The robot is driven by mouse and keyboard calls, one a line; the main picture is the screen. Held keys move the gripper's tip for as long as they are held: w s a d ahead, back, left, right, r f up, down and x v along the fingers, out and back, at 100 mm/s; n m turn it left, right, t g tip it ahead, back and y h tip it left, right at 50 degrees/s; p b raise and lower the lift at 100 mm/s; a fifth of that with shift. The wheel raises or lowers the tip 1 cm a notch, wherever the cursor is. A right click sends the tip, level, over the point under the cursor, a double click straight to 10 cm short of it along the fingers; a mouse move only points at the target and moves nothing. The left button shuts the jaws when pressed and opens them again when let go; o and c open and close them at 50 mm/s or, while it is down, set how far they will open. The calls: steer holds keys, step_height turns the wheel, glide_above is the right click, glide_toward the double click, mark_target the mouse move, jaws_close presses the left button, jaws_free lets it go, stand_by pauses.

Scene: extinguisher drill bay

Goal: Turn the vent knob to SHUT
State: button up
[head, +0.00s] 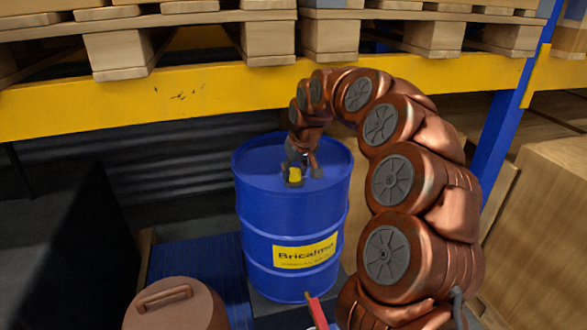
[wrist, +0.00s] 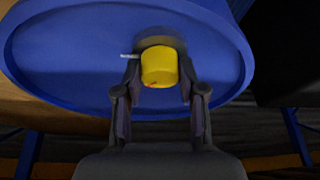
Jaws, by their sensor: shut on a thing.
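The vent knob (head: 294,176) is a small yellow cylinder on top of a blue drum (head: 263,215) labelled "Bricalmo". In the wrist view the yellow knob (wrist: 160,66) sits on a dark round base (wrist: 150,42), with a thin pale mark or pointer (wrist: 128,56) sticking out to the left. My gripper (head: 303,172) reaches down to the drum top. In the wrist view its two dark fingers (wrist: 158,88) are on either side of the knob, shut on it. No SHUT lettering is readable in either view.
A yellow rack beam (head: 200,95) with wooden pallets (head: 120,50) crosses above and behind the drum. A blue upright (head: 505,125) and a large cardboard box (head: 540,220) stand at the right. A red object (head: 316,310) is in front of the drum.

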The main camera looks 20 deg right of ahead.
steer(key=n+y, duration=0.1)
steer(key=n, duration=0.3)
steer(key=shift+w+n+y+p, duration=0.1)
steer(key=shift+n+y+p, duration=0.2)
steer(key=shift+y, duration=0.1)
steer(key=shift+d+n+g+y, duration=0.1)
steer(key=shift+n+g+y, duration=0.25)
steer(key=shift+n, duration=0.65)
steer(key=shift+d+n+g+y, duration=0.1)
steer(key=shift+n+g+y, duration=0.2)
steer(key=shift+n, duration=0.7)
steer(key=shift+a, duration=0.1)
steer(key=o, duration=1.1)
steer(key=shift+o, duration=0.2)
steer(key=v, duration=1.2)
